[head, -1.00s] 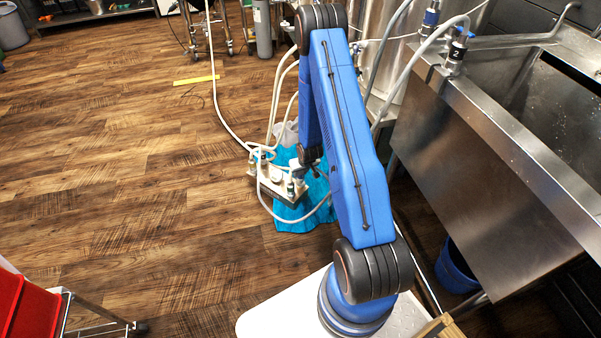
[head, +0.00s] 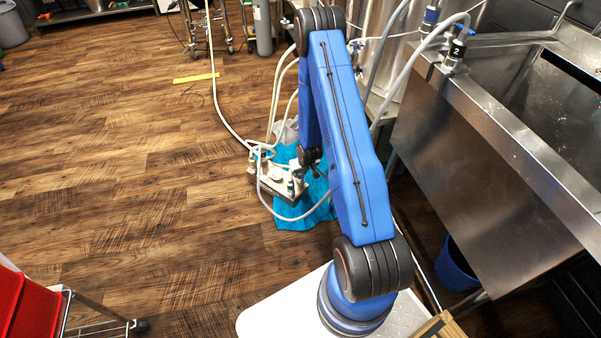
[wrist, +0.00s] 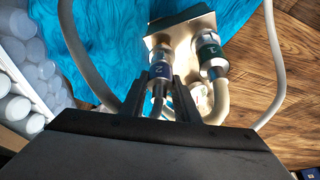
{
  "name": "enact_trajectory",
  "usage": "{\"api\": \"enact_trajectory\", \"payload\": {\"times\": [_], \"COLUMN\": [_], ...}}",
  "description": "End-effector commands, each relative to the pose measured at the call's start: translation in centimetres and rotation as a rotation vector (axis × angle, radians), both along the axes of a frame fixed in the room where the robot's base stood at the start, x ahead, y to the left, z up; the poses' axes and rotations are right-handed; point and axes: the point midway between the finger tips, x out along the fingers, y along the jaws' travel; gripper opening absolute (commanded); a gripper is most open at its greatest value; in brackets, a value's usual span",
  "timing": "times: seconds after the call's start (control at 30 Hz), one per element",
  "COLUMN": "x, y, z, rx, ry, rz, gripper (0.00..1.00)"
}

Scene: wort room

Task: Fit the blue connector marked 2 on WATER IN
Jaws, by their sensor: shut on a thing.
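In the wrist view my gripper (wrist: 160,92) is shut on the blue connector marked 2 (wrist: 160,72), with one dark finger on each side of it. The connector's far end is at the edge of a pale metal block (wrist: 172,32); I cannot tell whether it is seated there. A green connector marked 1 (wrist: 211,55) sits on the block to its right, with a pale bent pipe below. In the head view the block (head: 268,178) is low beside a turquoise cloth, and my arm partly hides my gripper (head: 302,170). No WATER IN lettering is readable.
Pale hoses (head: 273,105) loop around the block. In the wrist view one hose (wrist: 82,55) passes left and another (wrist: 275,70) right. A steel sink (head: 470,160) stands at right, a red bin (head: 25,305) at lower left. The wooden floor at left is mostly clear.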

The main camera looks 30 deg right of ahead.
Motion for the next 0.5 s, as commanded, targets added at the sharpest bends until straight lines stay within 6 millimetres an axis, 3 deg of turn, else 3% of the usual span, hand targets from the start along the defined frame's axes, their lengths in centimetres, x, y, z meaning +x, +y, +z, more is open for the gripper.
{"api": "enact_trajectory", "payload": {"times": [0.33, 0.37, 0.43, 0.5], "x": [-0.02, -0.01, -0.01, -0.01], "y": [0.0, 0.0, 0.0, 0.0], "z": [-0.6, -0.57, -0.56, -0.55], "rx": [0.0, 0.0, 0.0, 0.0], "ry": [0.0, 0.0, 0.0, 0.0], "rz": [0.0, 0.0, 0.0, 0.0], "gripper": [0.02, 0.35, 0.5, 0.5]}}
